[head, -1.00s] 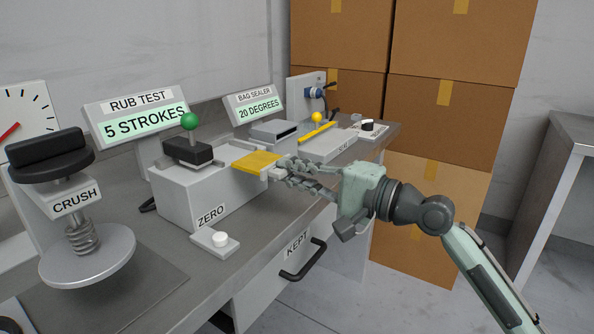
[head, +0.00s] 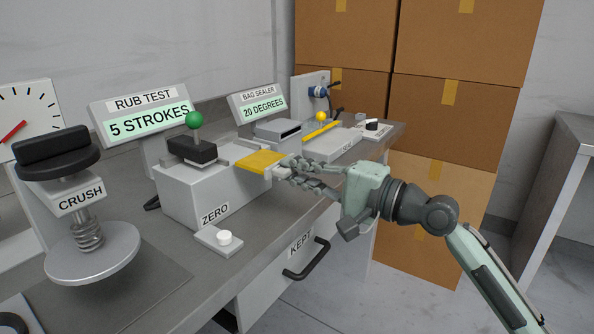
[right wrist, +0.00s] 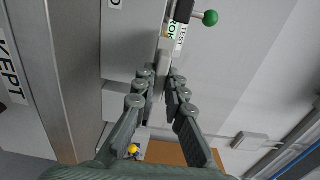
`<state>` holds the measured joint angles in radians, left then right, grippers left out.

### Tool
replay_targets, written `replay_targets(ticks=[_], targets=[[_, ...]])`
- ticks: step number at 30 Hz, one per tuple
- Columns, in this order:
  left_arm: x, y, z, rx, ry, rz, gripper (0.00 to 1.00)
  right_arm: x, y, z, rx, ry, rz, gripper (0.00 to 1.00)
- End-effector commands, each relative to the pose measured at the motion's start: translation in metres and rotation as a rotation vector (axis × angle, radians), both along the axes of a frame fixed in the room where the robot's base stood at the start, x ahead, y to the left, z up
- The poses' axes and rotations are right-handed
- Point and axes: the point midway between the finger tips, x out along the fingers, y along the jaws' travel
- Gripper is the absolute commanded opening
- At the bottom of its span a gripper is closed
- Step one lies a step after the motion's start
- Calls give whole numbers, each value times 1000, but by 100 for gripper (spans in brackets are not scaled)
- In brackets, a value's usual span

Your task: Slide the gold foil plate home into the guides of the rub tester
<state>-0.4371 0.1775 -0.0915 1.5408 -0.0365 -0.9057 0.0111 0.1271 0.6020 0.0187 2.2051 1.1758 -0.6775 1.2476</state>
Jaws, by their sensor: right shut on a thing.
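The gold foil plate (head: 261,162) lies flat at the right end of the rub tester (head: 195,194), in line with its top. Part of it sticks out past the box; how far its inner end sits in the guides I cannot tell. The tester is a white box with a black block and a green-knobbed lever (head: 195,121) on top. My right gripper (head: 286,169) is shut on the plate's pale outer end. In the right wrist view my fingers (right wrist: 162,98) close around a narrow grey piece. My left gripper is not in view.
A ZERO button (head: 224,238) stands in front of the tester. The crush press (head: 92,262) is at the left. The bag sealer (head: 331,146) stands behind my right gripper. The KEPT drawer handle (head: 306,262) juts from the bench front. Cardboard boxes (head: 440,120) are stacked behind.

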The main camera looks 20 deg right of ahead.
Motion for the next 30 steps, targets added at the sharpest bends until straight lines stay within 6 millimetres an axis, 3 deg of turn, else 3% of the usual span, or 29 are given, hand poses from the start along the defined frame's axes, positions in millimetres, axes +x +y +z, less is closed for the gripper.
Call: replay_targets(ticks=[30], targets=[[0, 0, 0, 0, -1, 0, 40, 10, 8, 1, 3, 0, 0, 0]])
